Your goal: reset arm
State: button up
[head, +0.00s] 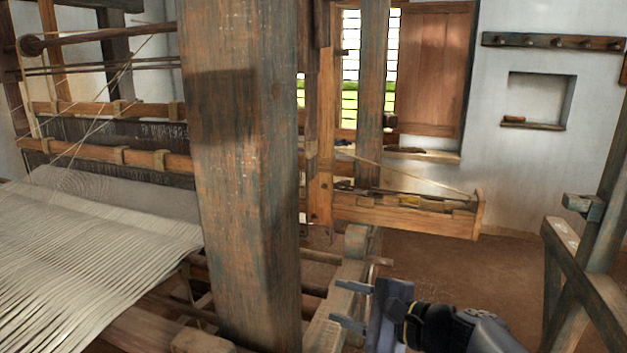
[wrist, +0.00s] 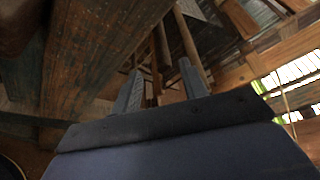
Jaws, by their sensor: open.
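My gripper (head: 350,305) is at the lower middle of the head view, to the right of the loom's thick wooden post (head: 243,180). Its two fingers are apart and point left, with nothing between them. In the wrist view my gripper (wrist: 158,88) shows both fingers spread and empty, with blurred loom timbers beyond. My arm comes in from the lower right of the head view.
The wooden loom fills the left, with pale warp threads (head: 90,260) in front. A shuttle box (head: 410,212) juts out behind my gripper. A wooden frame (head: 585,265) stands at the right. Bare brown floor (head: 440,268) lies between them.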

aim_at(305, 293)
jog(key=x, duration=0.9)
jog(key=shift+w+a+f, duration=0.1)
jog(key=shift+w+a, duration=0.1)
jog(key=shift+w+d+p, duration=0.15)
jog(key=shift+w+p, duration=0.25)
jog(key=shift+w, duration=0.35)
jog(key=shift+w+d+p, duration=0.2)
jog(key=shift+w+p, duration=0.2)
jog(key=shift+w, duration=0.4)
